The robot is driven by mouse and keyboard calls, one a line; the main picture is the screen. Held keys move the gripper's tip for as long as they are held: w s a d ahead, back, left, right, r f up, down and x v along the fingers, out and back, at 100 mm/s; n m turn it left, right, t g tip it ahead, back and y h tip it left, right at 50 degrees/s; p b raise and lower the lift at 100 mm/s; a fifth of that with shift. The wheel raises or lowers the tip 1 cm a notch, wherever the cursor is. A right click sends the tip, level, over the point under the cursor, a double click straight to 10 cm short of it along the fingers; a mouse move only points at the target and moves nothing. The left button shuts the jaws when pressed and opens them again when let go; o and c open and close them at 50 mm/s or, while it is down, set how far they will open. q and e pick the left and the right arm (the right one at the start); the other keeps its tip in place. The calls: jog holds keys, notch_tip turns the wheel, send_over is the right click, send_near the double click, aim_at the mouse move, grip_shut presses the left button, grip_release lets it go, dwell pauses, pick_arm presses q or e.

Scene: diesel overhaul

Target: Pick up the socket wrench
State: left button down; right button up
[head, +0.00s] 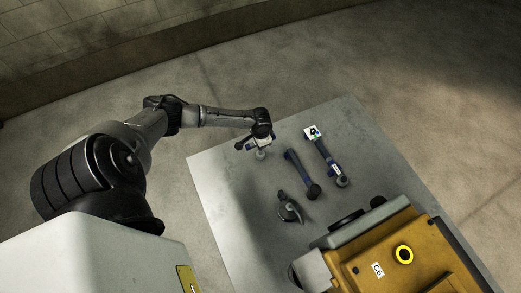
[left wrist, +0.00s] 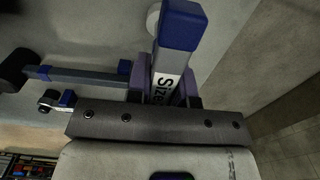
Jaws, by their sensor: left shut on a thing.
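My left gripper (head: 259,143) is over the back left part of the table. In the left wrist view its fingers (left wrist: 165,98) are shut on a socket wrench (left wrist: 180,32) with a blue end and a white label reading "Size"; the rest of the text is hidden. A round pale end (head: 260,155) shows below the gripper in the head view. I cannot tell whether the wrench touches the table. A similar blue tool (head: 326,158) with a label and a round metal end lies to the right. My right gripper is not in view.
A blue-handled tool with a black head (head: 301,173) and a small grey tool (head: 289,208) lie on the grey table (head: 220,178). A yellow engine block (head: 405,254) stands at the front right. The table's left part is bare.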

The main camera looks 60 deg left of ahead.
pick_arm(q)
jog(key=shift+r, duration=0.15)
jog(key=shift+r, duration=0.3)
jog(key=r+p, duration=0.1)
jog(key=r, duration=0.1)
jog(key=d+r+p, duration=0.1)
jog(key=r, duration=0.1)
jog(key=shift+w+r, duration=0.1)
jog(key=shift+w, duration=0.1)
jog(key=w+d+r+p, duration=0.2)
jog(key=w+d+r, duration=0.2)
jog(key=d, duration=0.5)
notch_tip(320, 180, up, 2)
jog(key=shift+w+d+p, duration=0.2)
jog(key=shift+d+p, duration=0.15)
jog(key=shift+p, duration=0.05)
jog(key=c, duration=1.6)
grip_release()
grip_shut()
